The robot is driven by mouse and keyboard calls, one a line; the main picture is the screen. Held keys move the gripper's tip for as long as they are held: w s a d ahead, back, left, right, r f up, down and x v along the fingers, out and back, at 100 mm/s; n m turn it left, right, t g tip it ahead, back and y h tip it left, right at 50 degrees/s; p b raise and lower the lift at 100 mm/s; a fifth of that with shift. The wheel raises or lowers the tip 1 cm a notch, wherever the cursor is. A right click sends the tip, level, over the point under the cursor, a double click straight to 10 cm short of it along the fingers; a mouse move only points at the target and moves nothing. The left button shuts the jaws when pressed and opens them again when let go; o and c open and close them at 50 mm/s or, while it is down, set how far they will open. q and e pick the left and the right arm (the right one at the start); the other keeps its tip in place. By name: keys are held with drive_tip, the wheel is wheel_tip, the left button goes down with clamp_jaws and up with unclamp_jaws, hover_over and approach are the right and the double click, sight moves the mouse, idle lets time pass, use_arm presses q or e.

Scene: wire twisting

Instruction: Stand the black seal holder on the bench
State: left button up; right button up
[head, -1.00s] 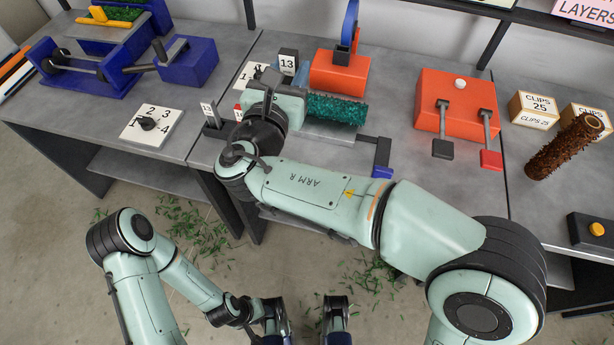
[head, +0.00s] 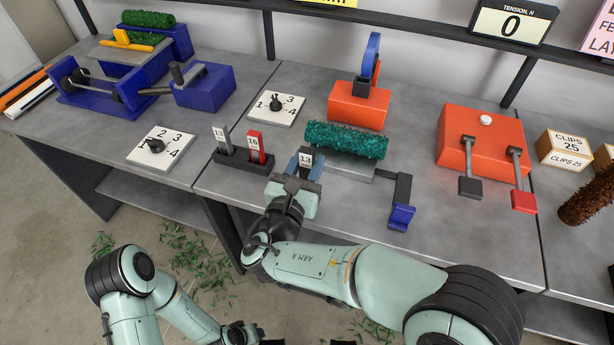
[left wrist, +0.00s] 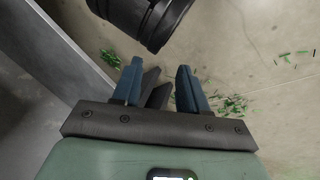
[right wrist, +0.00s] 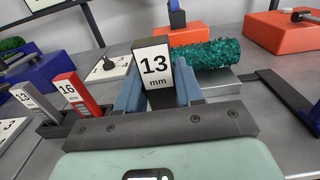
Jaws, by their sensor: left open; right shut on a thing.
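My left gripper (left wrist: 160,90) is open and empty above the floor, low in front of the bench.
A dark rack (head: 243,179) with a grey 13 tag and a red 16 tag stands left of the holder. The green bristle roll (head: 346,139) lies behind it. A blue-ended crank (head: 402,216) is to the right. Bare bench lies at the front edge.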

sight(307, 177)
wheel_tip(307, 177, down, 3)
drive_tip(key=shift+w+f+b, duration=0.1)
drive_tip(key=shift+f+b, duration=0.1)
drive_tip(key=shift+b, duration=0.2)
use_arm(q)
drive_tip(key=shift+w+a+f+t, duration=0.15)
drive_tip(key=shift+w+a+f, duration=0.15)
drive_tip(key=shift+w, duration=0.15)
drive_tip(key=shift+w+a+f+t, duration=0.15)
drive_tip(key=shift+w+f, duration=0.15)
drive_tip(key=shift+w, duration=0.15)
use_arm(e)
drive_tip(key=shift+f, duration=0.25)
use_arm(q)
drive_tip(key=shift+f, duration=0.1)
use_arm(e)
drive_tip(key=shift+f, duration=0.2)
drive_tip(key=o, duration=1.1)
